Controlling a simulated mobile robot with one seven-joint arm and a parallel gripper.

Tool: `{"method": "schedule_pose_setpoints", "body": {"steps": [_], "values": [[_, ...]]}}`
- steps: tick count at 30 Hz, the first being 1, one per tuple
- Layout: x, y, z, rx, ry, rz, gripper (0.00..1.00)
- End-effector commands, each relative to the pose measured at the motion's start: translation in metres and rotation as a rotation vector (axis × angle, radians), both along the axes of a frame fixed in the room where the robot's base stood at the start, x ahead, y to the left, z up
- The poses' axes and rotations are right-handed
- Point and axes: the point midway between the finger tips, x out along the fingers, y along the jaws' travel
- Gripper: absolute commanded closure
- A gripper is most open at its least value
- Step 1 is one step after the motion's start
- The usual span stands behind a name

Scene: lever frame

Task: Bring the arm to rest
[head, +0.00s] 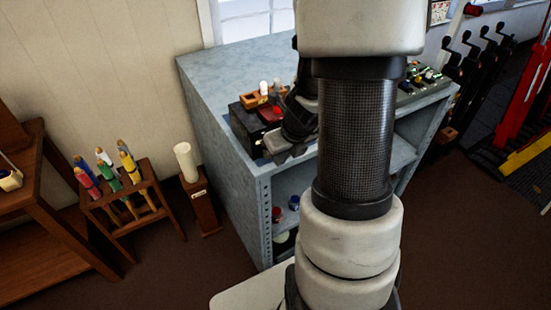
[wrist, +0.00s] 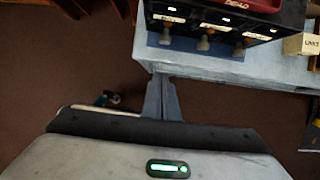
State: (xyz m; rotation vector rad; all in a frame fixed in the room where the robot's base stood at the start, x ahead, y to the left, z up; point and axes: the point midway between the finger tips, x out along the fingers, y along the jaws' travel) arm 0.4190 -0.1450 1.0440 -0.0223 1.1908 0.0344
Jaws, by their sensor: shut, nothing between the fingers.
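My gripper shows in the wrist view (wrist: 161,84) with its two grey fingers together and nothing between them. Its fingertips are near the front edge of the blue-grey cabinet top (wrist: 225,70), with brown floor below. In the head view my arm is bent in front of the cabinet (head: 220,85). The dark hand shows beside the black box (head: 246,124) on the cabinet top, and my arm hides part of the cabinet. I cannot tell whether the hand touches anything.
A wooden rack with coloured handles (head: 125,190) and a post with a white cylinder (head: 186,162) stand left of the cabinet. Black levers (head: 478,55) and a red frame (head: 520,90) stand at the right. Bare brown floor (head: 455,240) lies at the front right.

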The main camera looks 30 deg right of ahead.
Motion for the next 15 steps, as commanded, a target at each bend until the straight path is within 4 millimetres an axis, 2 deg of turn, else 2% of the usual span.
{"method": "schedule_pose_setpoints", "body": {"steps": [1, 5, 10, 15], "values": [[-0.005, 0.000, 0.018, 0.001, 0.000, 0.001, 1.00], [-0.014, 0.000, 0.038, 0.001, 0.001, 0.000, 1.00], [-0.021, 0.000, 0.050, 0.001, 0.002, 0.002, 1.00], [-0.024, -0.001, 0.054, 0.002, 0.003, -0.001, 1.00]]}}
